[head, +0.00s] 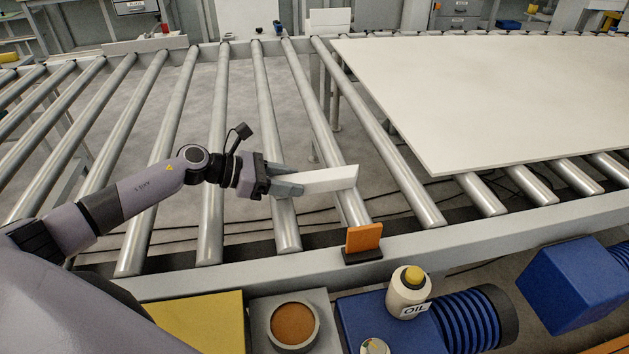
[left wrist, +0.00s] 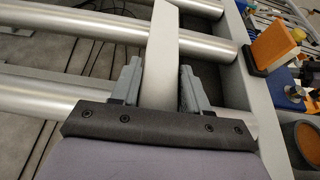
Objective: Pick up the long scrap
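The long scrap (head: 325,180) is a narrow white strip lying across the metal rollers at the front of the conveyor, left of the large white sheet. My left gripper (head: 286,182) is around its left end, with one finger on each side. In the left wrist view the scrap (left wrist: 162,60) runs up between the two grey fingers of my left gripper (left wrist: 161,80), which sit close against both edges with no clear gap. The scrap's near end is hidden by the gripper. My right gripper is not in view.
The large white sheet (head: 490,90) covers the rollers at the right. An orange block (head: 364,238) stands on the front rail. Below the rail are a yellow surface (head: 200,325), a round brown-filled cup (head: 294,324), an oil bottle (head: 408,292) and a blue box (head: 575,285). The left rollers are mostly bare.

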